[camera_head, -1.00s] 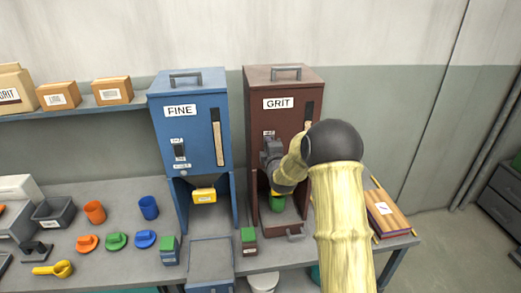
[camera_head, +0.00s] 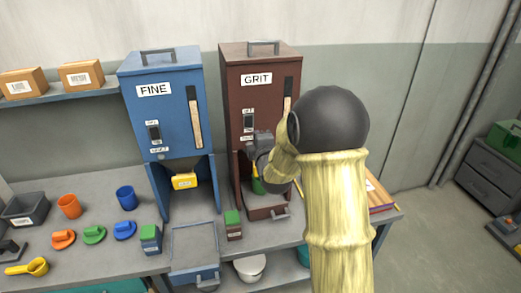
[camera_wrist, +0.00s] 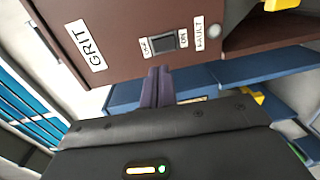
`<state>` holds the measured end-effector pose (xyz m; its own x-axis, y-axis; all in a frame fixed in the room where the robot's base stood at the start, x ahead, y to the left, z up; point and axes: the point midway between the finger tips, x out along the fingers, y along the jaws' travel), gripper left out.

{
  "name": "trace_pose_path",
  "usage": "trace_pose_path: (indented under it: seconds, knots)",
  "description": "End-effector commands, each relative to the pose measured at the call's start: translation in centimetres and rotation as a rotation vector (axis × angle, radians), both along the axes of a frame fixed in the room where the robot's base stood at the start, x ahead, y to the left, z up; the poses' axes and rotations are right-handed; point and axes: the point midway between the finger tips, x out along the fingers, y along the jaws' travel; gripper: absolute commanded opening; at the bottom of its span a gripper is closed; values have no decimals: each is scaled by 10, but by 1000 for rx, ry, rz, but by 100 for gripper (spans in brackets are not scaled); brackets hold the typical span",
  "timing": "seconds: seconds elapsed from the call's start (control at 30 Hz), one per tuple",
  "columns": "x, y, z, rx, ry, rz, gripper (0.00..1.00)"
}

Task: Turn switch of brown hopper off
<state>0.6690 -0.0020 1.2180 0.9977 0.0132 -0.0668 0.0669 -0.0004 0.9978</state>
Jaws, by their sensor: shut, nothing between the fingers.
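The brown hopper (camera_head: 232,75), labelled GRIT, stands on the bench right of the blue one. Its dark switch (camera_head: 248,122) is on the front panel; in the wrist view the switch (camera_wrist: 163,44) sits between an OFF label and an ON label. I cannot tell which way its rocker is pressed. My gripper (camera_head: 262,138) is in front of the hopper, just below and right of the switch in the head view. In the wrist view my gripper's fingers (camera_wrist: 157,72) are together and empty, pointing at the panel close to the switch; contact is not clear.
The blue hopper (camera_head: 135,90), labelled FINE, stands left with its own switch (camera_head: 154,132). Cups, lids and a yellow scoop (camera_head: 28,267) lie on the left of the bench.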

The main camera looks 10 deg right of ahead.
Motion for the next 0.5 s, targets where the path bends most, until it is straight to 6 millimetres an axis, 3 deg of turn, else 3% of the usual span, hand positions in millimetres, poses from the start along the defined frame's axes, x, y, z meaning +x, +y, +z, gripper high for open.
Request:
trace_pose_path:
  seconds: [0.2, 0.5]
  knots:
    - [-30, 4, 1, -1, -1, 7, 0]
    - [-37, -5, 3, 1, 1, -7, 0]
